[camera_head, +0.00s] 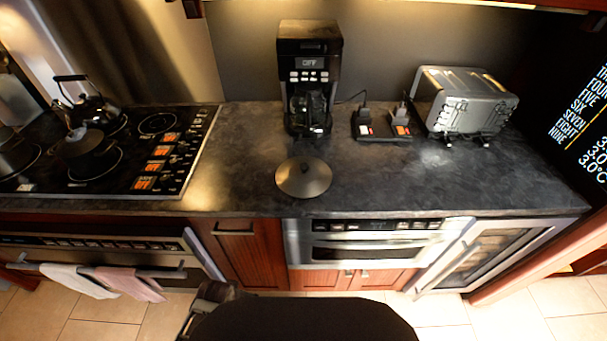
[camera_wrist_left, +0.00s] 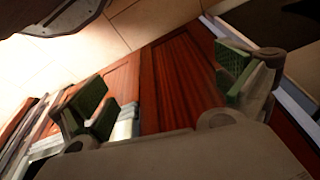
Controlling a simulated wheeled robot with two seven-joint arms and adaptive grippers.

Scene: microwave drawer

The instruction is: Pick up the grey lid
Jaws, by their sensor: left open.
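The grey lid (camera_head: 303,178) lies on the dark countertop (camera_head: 400,180), near its front edge and in front of the coffee maker. The lid is not visible in the left wrist view. My left gripper's fingers cannot be made out in the head view. My right gripper is in neither view.
A black coffee maker (camera_head: 308,65) stands behind the lid. A dark socket unit (camera_head: 383,127) and a silver toaster (camera_head: 464,100) are to the right. A stove (camera_head: 110,150) with pots and a kettle (camera_head: 95,105) is to the left. Counter beside the lid is clear.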

